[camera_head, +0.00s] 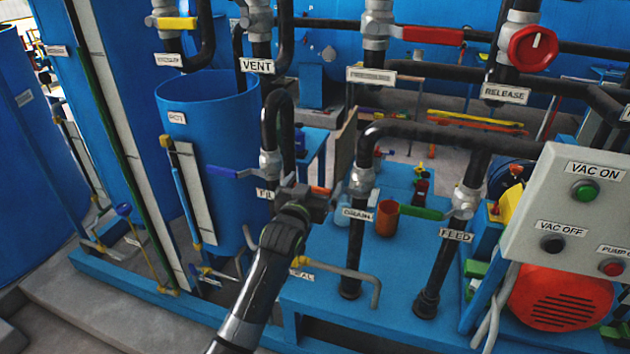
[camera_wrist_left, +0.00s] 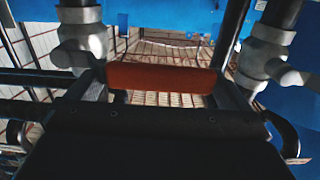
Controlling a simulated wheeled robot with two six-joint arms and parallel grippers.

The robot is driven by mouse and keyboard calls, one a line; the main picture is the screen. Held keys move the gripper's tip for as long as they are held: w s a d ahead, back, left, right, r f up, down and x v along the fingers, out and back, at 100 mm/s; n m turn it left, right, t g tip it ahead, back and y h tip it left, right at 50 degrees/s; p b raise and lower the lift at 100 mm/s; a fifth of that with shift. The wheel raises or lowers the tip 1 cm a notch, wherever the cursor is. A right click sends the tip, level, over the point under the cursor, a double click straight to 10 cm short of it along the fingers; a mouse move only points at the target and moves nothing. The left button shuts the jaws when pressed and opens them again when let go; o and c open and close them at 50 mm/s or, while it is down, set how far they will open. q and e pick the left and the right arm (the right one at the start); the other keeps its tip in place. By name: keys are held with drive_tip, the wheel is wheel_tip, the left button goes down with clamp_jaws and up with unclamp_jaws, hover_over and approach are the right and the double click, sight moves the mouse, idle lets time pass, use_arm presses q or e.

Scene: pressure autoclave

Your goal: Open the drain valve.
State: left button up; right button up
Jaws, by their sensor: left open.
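The drain valve (camera_head: 362,182) sits on a black vertical pipe above the DRAIN label (camera_head: 357,214). Its orange-red handle (camera_head: 321,190) points left, and my gripper hides much of it. My left gripper (camera_head: 325,198) is at the handle, left of the valve body. In the left wrist view, the handle (camera_wrist_left: 160,77) lies crosswise between the two open fingers of my left gripper (camera_wrist_left: 160,92). I cannot tell whether either finger touches it. My right gripper is not in view.
A blue-handled valve (camera_head: 270,164) is close on the left, above the FILL label. A green-handled valve (camera_head: 464,202) stands right on the FEED pipe. A grey control panel (camera_head: 530,205) is at the right. A blue tank (camera_head: 215,130) stands behind my left arm.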

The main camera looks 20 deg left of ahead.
use_arm(q)
drive_tip(key=shift+w, duration=0.5)
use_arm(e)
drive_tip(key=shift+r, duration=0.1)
use_arm(q)
drive_tip(key=shift+c, duration=0.3)
